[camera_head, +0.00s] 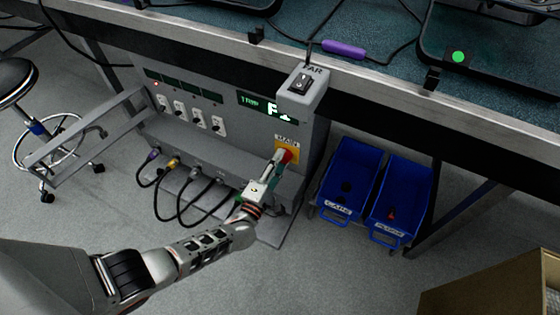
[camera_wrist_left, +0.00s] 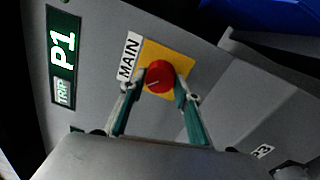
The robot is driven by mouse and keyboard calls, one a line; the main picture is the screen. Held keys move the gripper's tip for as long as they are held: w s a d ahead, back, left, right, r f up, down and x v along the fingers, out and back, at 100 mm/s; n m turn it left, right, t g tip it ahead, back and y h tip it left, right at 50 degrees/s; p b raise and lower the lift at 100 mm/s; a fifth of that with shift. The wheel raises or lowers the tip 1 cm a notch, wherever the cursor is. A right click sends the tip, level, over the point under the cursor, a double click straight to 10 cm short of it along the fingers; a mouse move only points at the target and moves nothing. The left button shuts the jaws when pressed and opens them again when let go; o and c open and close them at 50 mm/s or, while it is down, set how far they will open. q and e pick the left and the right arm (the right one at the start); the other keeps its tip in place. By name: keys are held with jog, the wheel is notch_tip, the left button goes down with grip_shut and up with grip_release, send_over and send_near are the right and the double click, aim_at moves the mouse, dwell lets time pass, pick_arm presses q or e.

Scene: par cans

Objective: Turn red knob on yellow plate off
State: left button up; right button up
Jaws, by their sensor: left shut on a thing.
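The red knob (camera_head: 287,156) sits on the yellow plate (camera_head: 293,145) under the MAIN label, on the front of a grey power box. In the left wrist view the round red knob (camera_wrist_left: 159,76) shows a short pale mark, and the yellow plate (camera_wrist_left: 180,60) lies behind it. My left gripper (camera_head: 280,159) reaches the knob from the lower left. In the left wrist view its two fingers (camera_wrist_left: 157,86) stand on either side of the knob, shut on it. The fingertips partly cover the plate's lower edge. My right gripper is not in view.
The box (camera_head: 190,85) has several white switches, a lit display (camera_head: 266,105) and a black rocker switch (camera_head: 300,81) on top. Cables plug in below. Two blue bins (camera_head: 345,175) stand right of it, under a workbench (camera_head: 400,90). A stool (camera_head: 20,80) is at left.

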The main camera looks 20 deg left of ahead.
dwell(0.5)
pick_arm(q)
jog(key=o, duration=1.1)
jog(key=shift+o, duration=0.2)
jog(key=shift+s, duration=0.15)
jog(key=shift+s+f, duration=0.15)
jog(key=shift+s, duration=0.15)
jog(key=s, duration=1.1)
jog(key=shift+a+f, duration=0.15)
jog(key=shift+f, duration=0.1)
